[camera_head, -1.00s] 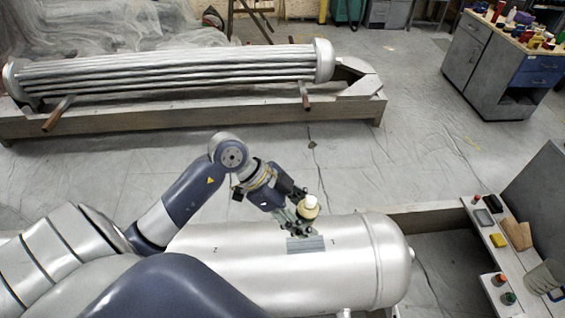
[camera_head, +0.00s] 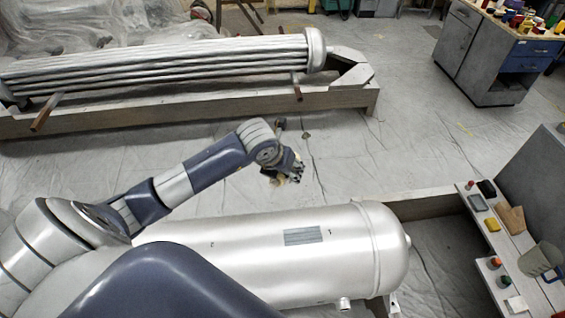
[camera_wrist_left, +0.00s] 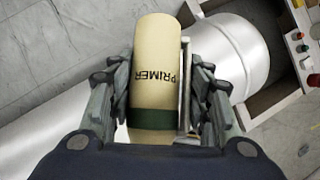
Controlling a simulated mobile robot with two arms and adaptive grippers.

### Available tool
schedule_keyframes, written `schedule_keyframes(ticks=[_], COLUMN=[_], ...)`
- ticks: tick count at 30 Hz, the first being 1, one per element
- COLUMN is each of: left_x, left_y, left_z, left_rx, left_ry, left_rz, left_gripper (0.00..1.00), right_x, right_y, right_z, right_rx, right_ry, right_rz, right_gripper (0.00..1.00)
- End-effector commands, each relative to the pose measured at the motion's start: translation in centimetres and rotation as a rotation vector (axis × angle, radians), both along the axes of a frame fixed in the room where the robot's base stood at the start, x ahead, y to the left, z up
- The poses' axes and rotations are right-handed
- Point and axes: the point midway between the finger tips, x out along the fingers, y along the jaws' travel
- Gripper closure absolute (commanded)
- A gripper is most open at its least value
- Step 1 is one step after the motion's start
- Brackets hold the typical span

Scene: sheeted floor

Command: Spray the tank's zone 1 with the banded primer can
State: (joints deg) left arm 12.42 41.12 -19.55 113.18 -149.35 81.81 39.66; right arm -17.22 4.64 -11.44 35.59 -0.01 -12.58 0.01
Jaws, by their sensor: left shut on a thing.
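The banded primer can (camera_wrist_left: 157,65) is cream with a dark green band and "PRIMER" lettering, seen upside down in the left wrist view. My left gripper (camera_wrist_left: 157,100) is shut on it, fingers on both sides. In the head view the left gripper (camera_head: 291,172) is beyond the tank's far side, over the floor; the can is mostly hidden there. The tank (camera_head: 250,262) is a silver cylinder lying across the front. It bears a grey striped patch (camera_head: 304,236) and small dark marks at either side, too small to read. My right gripper is out of view.
A pale bench (camera_head: 505,250) at right holds small cans, a yellow block (camera_head: 492,225), a brown block (camera_head: 512,219) and a cup (camera_head: 541,259). A tube bundle (camera_head: 160,65) lies on a long frame behind.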

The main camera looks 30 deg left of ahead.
Motion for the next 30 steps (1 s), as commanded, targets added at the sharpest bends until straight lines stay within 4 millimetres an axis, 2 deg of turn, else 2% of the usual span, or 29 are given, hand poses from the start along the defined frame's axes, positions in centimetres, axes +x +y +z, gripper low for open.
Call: schedule_keyframes(ticks=[1, 5, 11, 14, 20, 23, 30], left_x=[0.2, 1.1, 1.7, 1.6, 1.3, 2.6, 6.0], left_y=[0.8, 1.9, 2.4, 2.3, 2.0, 0.5, -3.5], left_z=[-0.2, -0.3, -0.7, -1.9, -5.8, -5.3, -5.3], left_rx=[0.005, 0.006, 0.001, 0.000, -0.001, -0.004, -0.003], left_ry=[-0.030, -0.100, -0.140, -0.143, -0.141, -0.151, -0.148], left_rz=[-0.047, -0.155, -0.222, -0.226, -0.224, -0.226, -0.225], left_gripper=[0.63, 0.63, 0.63, 0.63, 0.63, 0.63, 0.63], right_x=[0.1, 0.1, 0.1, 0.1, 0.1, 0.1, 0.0], right_y=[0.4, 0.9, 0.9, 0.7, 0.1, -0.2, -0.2], right_z=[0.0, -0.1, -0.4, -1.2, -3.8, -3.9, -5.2], right_rx=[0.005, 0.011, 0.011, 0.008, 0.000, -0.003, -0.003], right_ry=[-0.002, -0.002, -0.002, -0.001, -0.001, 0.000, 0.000], right_rz=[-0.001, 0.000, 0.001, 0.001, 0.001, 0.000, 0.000], right_gripper=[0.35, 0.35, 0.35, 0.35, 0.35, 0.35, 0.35])
